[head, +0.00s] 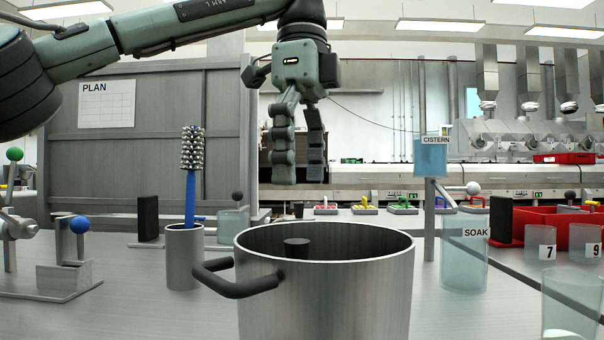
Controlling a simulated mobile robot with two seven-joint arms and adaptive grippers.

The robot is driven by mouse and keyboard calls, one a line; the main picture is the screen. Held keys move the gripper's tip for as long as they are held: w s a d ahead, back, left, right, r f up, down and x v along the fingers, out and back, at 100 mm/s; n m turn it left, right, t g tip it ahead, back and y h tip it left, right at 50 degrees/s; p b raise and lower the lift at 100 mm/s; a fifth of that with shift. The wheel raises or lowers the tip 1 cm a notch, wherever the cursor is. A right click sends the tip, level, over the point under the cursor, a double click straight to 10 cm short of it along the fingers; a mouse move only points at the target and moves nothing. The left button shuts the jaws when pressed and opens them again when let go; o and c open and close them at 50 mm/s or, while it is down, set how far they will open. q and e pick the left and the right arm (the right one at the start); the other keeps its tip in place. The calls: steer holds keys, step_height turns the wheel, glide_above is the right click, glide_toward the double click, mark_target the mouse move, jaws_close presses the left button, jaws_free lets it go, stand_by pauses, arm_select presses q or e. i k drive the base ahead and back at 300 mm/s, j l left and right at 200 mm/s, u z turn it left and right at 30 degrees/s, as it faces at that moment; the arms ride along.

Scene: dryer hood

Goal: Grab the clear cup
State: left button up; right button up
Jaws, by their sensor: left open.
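Several clear cups stand on the table. A clear cup (234,223) stands behind the steel pot, left of centre. A tall clear cup labelled SOAK (463,265) stands right of the pot. Clear cups marked 7 (540,243) and 9 (586,240) stand at the right, and another clear cup (571,305) is at the lower right, cut off by the frame edge. I cannot tell which cup the task means. My left gripper (300,180) points down above the far side of the pot, open and empty, apart from every cup. My right gripper is not in view.
A big steel pot (325,290) with a black side handle fills the front middle. A metal holder (184,260) with a blue-handled brush is at the left. A CISTERN container (430,158) sits on a post. A red crate (555,222) is at the right.

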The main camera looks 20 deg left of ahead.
mark_target(571, 301)
steer(key=k, duration=1.5)
